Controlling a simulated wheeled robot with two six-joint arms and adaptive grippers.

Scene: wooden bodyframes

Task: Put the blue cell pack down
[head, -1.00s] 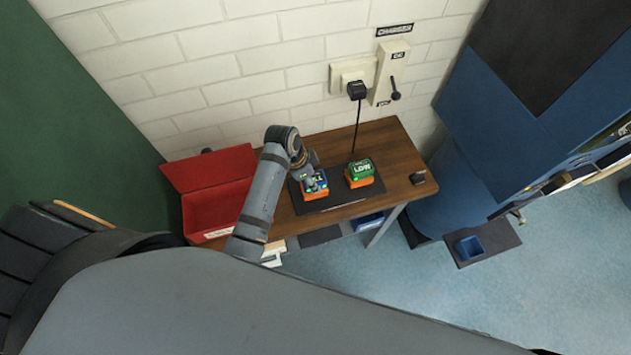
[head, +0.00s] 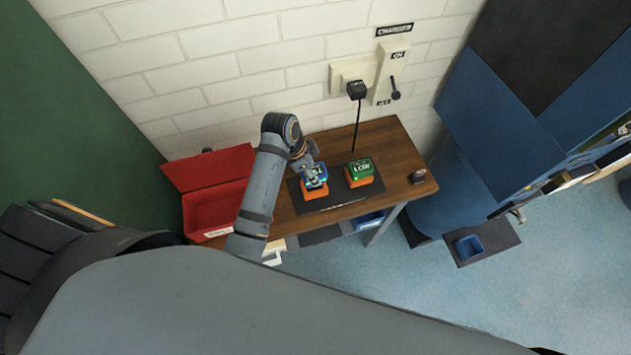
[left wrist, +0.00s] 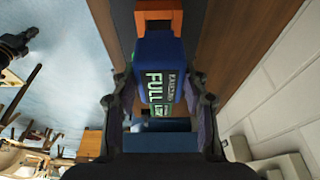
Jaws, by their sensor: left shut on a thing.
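The blue cell pack (head: 316,174) is at the left spot of the dark mat, just over an orange base (head: 313,191). I cannot tell whether it touches that base. My left gripper (head: 313,177) is shut on the pack from above. In the left wrist view, the blue cell pack (left wrist: 160,72) sits between both fingers of the left gripper (left wrist: 158,95), with its FULL label showing. A green pack reading LOW (head: 359,171) stands to its right on another orange base (head: 366,184). My right gripper is not in view.
A dark mat (head: 340,199) lies on the wooden table (head: 384,146). An open red box (head: 207,212) stands at the left end. A small dark object (head: 417,177) lies near the right edge. A black plug and cord (head: 356,92) hang from the wall behind.

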